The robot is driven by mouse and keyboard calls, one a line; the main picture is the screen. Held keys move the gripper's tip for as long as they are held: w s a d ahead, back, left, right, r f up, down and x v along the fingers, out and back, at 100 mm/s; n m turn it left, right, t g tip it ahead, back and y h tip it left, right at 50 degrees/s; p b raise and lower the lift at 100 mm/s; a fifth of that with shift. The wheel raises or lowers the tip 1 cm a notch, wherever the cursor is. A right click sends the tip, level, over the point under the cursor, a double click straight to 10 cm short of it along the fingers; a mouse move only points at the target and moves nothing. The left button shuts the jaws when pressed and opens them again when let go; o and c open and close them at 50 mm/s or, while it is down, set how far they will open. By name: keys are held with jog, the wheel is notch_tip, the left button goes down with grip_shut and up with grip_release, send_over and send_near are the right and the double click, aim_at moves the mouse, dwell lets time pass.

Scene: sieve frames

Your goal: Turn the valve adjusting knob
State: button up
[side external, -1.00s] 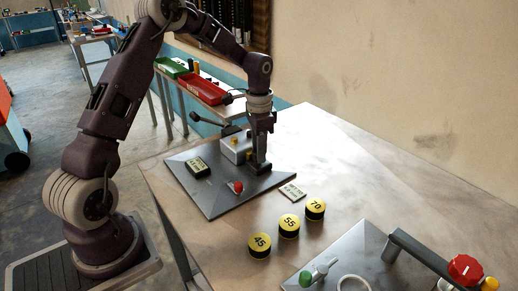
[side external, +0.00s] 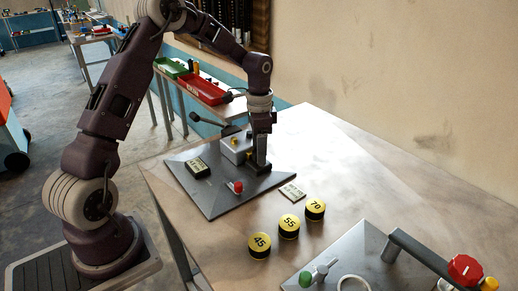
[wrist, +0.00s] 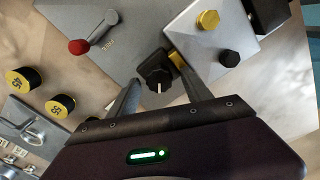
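A black knob (wrist: 157,72) with a white pointer line stands on a grey metal plate (side external: 218,202); it shows in the wrist view between my fingertips. My gripper (side external: 262,165) points down at the plate, beside the light grey box (side external: 236,148). In the wrist view my gripper (wrist: 155,76) has its two fingers apart, one on each side of the knob. Contact between fingers and knob cannot be made out. In the side view the fingers hide the knob.
A red-tipped lever (side external: 238,187) and a black display (side external: 197,168) are on the same plate. Yellow-topped discs 45 (side external: 259,242), 55 (side external: 289,223) and 70 (side external: 315,206) lie in front. A second plate with a handle (side external: 420,257) and red knob (side external: 466,268) is at lower right.

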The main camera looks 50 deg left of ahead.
notch_tip(320, 180, up, 7)
jog(key=shift+r, duration=0.1)
dwell(0.4)
